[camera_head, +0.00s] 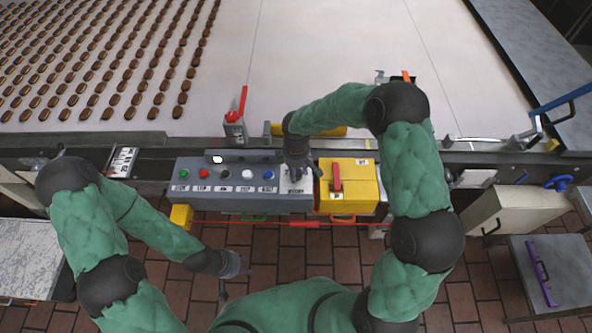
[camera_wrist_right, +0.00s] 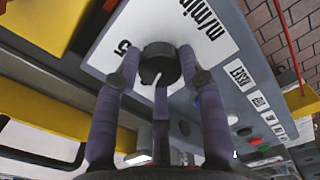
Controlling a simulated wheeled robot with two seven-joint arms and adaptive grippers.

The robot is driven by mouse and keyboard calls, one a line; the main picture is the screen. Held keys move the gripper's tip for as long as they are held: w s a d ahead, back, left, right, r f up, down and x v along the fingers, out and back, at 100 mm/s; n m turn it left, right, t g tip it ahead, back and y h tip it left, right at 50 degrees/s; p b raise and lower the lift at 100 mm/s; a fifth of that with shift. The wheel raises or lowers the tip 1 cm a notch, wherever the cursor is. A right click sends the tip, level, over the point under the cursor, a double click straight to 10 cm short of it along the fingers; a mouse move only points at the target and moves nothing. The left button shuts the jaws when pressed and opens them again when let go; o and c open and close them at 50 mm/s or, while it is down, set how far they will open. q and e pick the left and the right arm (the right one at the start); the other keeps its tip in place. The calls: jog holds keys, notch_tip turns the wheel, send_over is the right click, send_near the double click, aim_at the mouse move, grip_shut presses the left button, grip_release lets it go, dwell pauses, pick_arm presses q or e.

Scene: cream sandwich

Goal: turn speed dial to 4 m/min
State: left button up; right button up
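The speed dial (camera_wrist_right: 160,62) is a round black knob with a white pointer mark. It sits on a white scale plate (camera_wrist_right: 208,35) lettered "m/min", with a "5" in sight; the other scale numbers are hidden or out of view. My right gripper (camera_wrist_right: 159,62) has its purple-grey fingers around the knob, with tips close against its sides; it appears shut on it. In the head view this gripper (camera_head: 297,172) is at the right end of the grey control box (camera_head: 215,199) and covers the dial. My left gripper (camera_head: 238,275) hangs open and empty over the floor, below the box.
Green, red, black, white and blue buttons (camera_head: 246,174) line the box left of my right gripper. A yellow box with a red handle (camera_head: 337,178) stands close on the right. Behind lies a wide pale conveyor (camera_head: 330,60) with rows of brown biscuits at left.

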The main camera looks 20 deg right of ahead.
jog(key=shift+c, duration=0.5)
jog(key=m+b, duration=0.2)
jog(key=m, duration=0.1)
jog(key=shift+f, duration=0.1)
jog(key=shift+m+b, duration=1.2)
jog(key=shift+m, duration=1.1)
jog(key=o, duration=1.1)
jog(key=shift+o, duration=0.2)
